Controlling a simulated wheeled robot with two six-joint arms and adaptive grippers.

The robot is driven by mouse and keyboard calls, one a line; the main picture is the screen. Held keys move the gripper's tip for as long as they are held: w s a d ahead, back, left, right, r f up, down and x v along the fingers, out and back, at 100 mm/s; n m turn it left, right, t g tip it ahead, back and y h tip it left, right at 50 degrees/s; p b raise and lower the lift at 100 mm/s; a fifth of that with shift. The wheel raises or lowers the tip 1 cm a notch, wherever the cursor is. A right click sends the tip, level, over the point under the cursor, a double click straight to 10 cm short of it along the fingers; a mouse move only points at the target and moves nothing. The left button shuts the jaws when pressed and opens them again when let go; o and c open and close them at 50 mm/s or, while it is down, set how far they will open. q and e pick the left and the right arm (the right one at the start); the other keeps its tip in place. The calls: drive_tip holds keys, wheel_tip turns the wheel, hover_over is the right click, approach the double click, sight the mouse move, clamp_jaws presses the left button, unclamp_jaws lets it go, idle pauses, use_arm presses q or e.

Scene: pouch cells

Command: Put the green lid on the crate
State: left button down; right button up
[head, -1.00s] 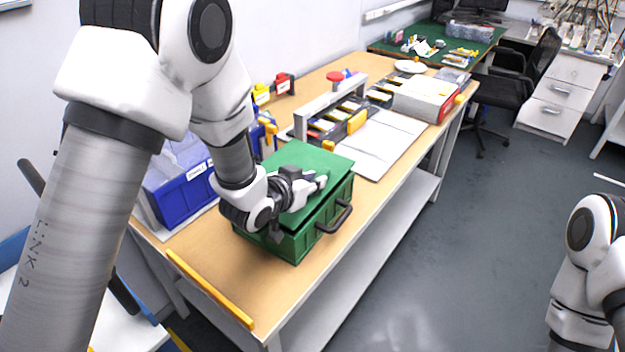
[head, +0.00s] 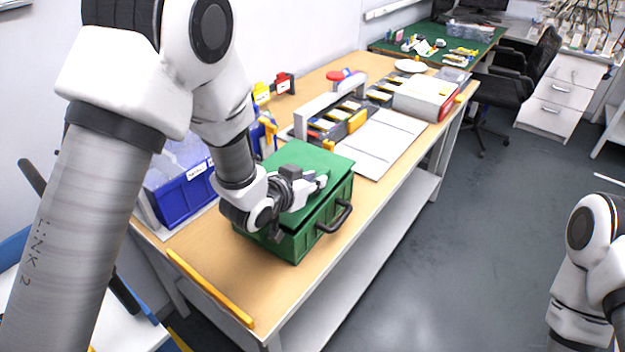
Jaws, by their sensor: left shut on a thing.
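The green crate (head: 300,242) stands on the wooden table, with a dark handle (head: 336,217) on its right side. The green lid (head: 311,160) lies over the top of the crate, roughly level. A dark line shows between the lid and the crate rim, and I cannot tell whether the lid is fully seated. My left gripper (head: 318,184) is at the lid's top, shut on it; its arm hides the near left part of the lid and crate. My right arm shows at the right edge, with its gripper out of view.
A blue bin (head: 183,190) stands left of the crate. A grey frame with cells (head: 327,112) and a white sheet (head: 375,140) lie behind it, then a white box (head: 425,97). A yellow strip (head: 209,288) marks the table's near edge. The table front is bare.

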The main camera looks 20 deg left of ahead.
use_arm(q)
drive_tip(key=shift+f+b, duration=0.85)
drive_tip(key=shift+f, duration=0.3)
drive_tip(key=c, duration=1)
unclamp_jaws()
drive_tip(key=shift+r, duration=0.1)
drive_tip(key=v, duration=0.7)
drive_tip(key=shift+s+a+r, duration=0.1)
drive_tip(key=shift+s, duration=0.2)
drive_tip(key=shift+w, duration=0.1)
